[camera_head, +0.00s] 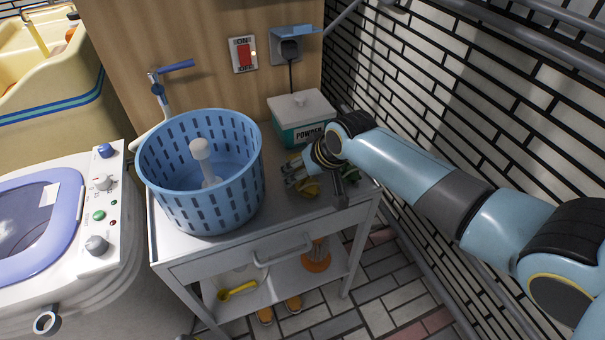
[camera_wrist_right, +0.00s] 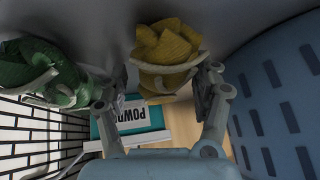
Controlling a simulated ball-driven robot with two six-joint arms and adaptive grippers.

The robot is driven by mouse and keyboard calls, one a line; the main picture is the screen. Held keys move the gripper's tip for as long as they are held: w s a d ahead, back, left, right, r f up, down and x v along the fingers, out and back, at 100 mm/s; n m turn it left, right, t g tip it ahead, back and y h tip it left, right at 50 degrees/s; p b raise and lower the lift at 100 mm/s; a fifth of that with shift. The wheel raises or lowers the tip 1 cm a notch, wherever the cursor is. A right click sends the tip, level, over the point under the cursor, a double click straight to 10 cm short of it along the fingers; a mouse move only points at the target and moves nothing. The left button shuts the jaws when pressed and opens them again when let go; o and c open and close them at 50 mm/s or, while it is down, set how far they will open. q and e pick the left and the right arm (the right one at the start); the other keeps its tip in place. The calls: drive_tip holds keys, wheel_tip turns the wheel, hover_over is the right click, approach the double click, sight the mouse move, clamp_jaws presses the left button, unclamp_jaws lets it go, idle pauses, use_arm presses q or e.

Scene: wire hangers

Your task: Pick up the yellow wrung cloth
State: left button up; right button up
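The yellow wrung cloth (camera_wrist_right: 165,52) is a crumpled bundle with a pale band around it, in the upper middle of the right wrist view. In the head view only a small part of the yellow cloth (camera_head: 311,189) shows under my right gripper (camera_head: 299,177). My right gripper (camera_wrist_right: 165,78) is open, with one finger on each side of the yellow cloth, low at the cabinet top. Whether the fingers touch the cloth is not clear. My left gripper is not in view.
A green wrung cloth (camera_wrist_right: 35,72) lies close beside the gripper. A blue slotted basket (camera_head: 205,190) stands left on the white cabinet (camera_head: 240,243). A powder box (camera_head: 300,118) stands behind, and a tiled wall (camera_head: 440,110) rises at right.

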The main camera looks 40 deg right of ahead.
drive_tip(key=c, duration=1)
drive_tip(key=shift+r, duration=0.15)
drive_tip(key=shift+r, duration=0.3)
drive_tip(key=r, duration=0.1)
drive_tip(key=r+p, duration=0.1)
drive_tip(key=r, duration=0.1)
drive_tip(key=shift+s+a+r, duration=0.1)
drive_tip(key=shift+s+r, duration=0.25)
drive_tip(key=shift+r, duration=0.05)
drive_tip(key=s+r, duration=0.2)
drive_tip(key=s, duration=0.1)
drive_tip(key=s+a+r+p, duration=0.1)
drive_tip(key=s+r, duration=0.1)
drive_tip(key=s, duration=0.2)
drive_tip(key=s+a+r+p, duration=0.1)
drive_tip(key=s+r, duration=0.1)
drive_tip(key=s, duration=0.1)
drive_tip(key=shift+s+a+r, duration=0.15)
drive_tip(key=shift+s+a, duration=0.1)
drive_tip(key=shift+s, duration=0.05)
